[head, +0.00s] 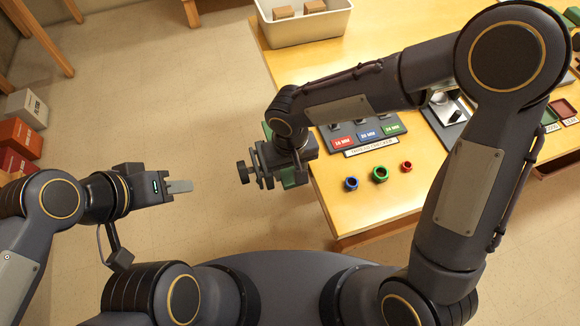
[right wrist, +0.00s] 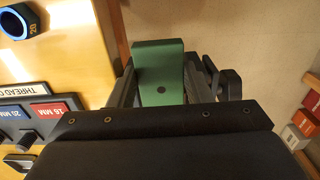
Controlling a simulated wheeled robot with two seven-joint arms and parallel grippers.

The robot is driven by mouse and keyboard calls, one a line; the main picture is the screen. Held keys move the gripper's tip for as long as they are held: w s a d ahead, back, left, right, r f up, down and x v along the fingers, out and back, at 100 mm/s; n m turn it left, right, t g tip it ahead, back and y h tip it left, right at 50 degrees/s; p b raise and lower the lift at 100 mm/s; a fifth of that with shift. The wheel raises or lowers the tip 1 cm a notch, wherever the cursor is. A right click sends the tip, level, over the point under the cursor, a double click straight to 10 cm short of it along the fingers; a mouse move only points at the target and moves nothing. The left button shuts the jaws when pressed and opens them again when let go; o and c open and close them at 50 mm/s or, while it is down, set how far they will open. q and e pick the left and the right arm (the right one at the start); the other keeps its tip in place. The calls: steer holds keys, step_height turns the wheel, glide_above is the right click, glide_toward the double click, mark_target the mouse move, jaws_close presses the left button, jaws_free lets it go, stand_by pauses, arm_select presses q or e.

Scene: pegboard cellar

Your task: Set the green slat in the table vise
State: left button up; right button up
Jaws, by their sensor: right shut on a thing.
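The green slat (head: 290,179) is in the grip of my right gripper (head: 287,160) at the left edge of the table. My gripper hides much of the vise, and I cannot tell how deep the slat sits. My left gripper (head: 180,186) is over the floor, apart from everything.
On the yellow table (head: 335,205), blue (head: 351,184), green (head: 380,174) and red (head: 406,167) rings stand before a labelled thread-checker board (head: 370,148). A white bin (head: 300,29) with brown blocks is at the back. Boxes (head: 22,135) stand on the floor at far left.

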steer(key=shift+f+b, duration=0.4)
steer(key=shift+f, duration=0.05)
steer(key=o, duration=1)
steer(key=shift+o, duration=0.2)
steer(key=shift+r, duration=0.1)
steer(key=shift+r+p, duration=0.2)
steer(key=shift+p, duration=0.15)
step_height(320, 180, up, 13)
steer(key=p, duration=0.1)
steer(key=s+d+r+m+t+y, duration=0.1)
steer(key=s+d+r, duration=0.1)
steer(key=d, duration=0.5)
steer(key=s+d+r+m+t+y, duration=0.1)
steer(key=s+d, duration=0.1)
steer(key=d, duration=0.5)
steer(key=s+d+m+t+y, duration=0.1)
steer(key=s+d+m+t, duration=0.2)
steer(key=s+d, duration=0.3)
steer(key=shift+s+d+f+t+y, duration=0.3)
steer(key=shift+s+f+y, duration=0.1)
steer(key=shift+s, duration=0.5)
